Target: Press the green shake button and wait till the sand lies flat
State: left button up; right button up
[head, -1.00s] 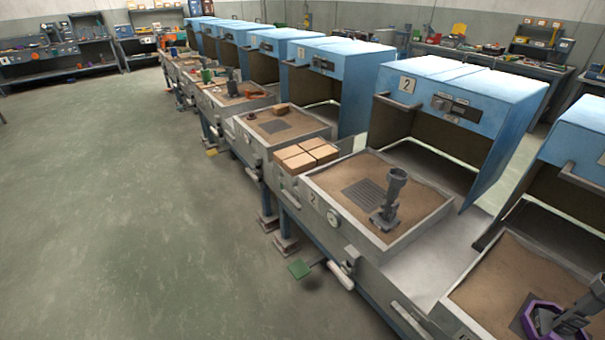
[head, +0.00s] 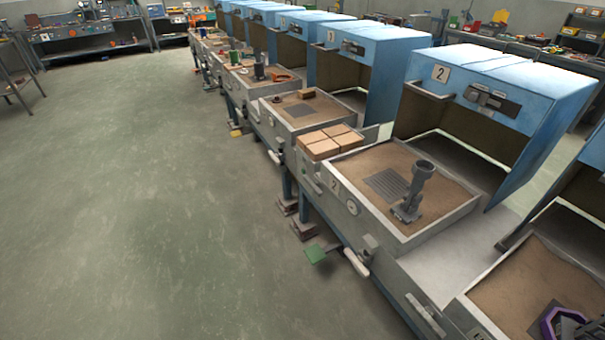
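The sand tray (head: 362,163) of station 2 holds brown sand with a dark grate in the middle. A grey metal tool with a round cup-like top (head: 412,190) stands on the sand at the tray's right. The sand looks mostly level, with slight unevenness I cannot judge well. Neither of my grippers shows in the head view.
A blue hood (head: 490,90) stands open behind the tray. Tan blocks (head: 330,142) sit on the ledge to its left. Another sand tray with a purple ring (head: 558,322) is at the lower right. Wide green floor (head: 150,220) is free on the left.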

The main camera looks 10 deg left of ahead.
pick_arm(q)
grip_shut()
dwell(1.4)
